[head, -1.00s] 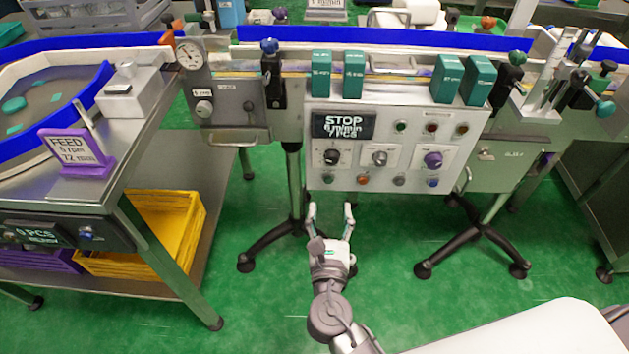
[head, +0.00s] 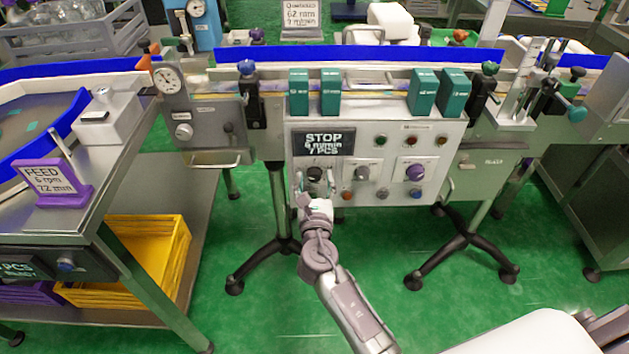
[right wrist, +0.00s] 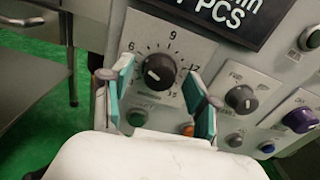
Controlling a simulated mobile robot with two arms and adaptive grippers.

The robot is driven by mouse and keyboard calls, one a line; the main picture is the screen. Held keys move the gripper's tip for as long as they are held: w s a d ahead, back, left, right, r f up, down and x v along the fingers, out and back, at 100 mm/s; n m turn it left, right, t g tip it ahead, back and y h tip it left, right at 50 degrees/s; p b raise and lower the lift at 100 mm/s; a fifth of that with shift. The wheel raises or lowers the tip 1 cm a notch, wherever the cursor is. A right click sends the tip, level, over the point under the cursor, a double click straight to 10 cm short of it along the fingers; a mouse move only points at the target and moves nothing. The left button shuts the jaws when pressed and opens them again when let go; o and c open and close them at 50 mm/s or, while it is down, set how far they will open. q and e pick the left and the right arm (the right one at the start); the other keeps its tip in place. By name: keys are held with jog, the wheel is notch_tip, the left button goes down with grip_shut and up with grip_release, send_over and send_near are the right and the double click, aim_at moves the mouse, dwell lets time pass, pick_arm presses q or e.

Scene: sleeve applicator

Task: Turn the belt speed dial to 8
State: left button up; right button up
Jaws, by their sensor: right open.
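In the head view the dial (head: 314,173) is at the panel's left, partly hidden by my gripper. The display (head: 323,142) above reads STOP, apparently 6 m/min, and 7 PCS. My right gripper (right wrist: 162,90) is open, its teal-padded fingers on either side of the dial in the picture. It also shows in the head view (head: 313,188). Contact is not visible. My left gripper is out of view.
A grey knob (right wrist: 241,99) and a purple knob (right wrist: 300,119) sit to the dial's right. A green button (right wrist: 137,117) and an orange button (right wrist: 187,129) lie below it. The feed table (head: 90,205) stands left, with green floor between.

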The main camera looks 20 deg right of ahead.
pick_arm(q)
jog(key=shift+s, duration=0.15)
pick_arm(e)
grip_shut()
jog(key=shift+m, duration=0.6)
jog(key=m+b, duration=0.2)
jog(key=m, duration=0.4)
jog(key=shift+f+m+b, duration=0.1)
jog(key=shift+m+b, duration=0.2)
jog(key=shift+b, duration=0.05)
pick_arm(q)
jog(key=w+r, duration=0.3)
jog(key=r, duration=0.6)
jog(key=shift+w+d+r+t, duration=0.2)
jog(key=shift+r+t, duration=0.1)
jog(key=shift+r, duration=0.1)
pick_arm(e)
jog(key=shift+m, duration=0.6)
grip_release()
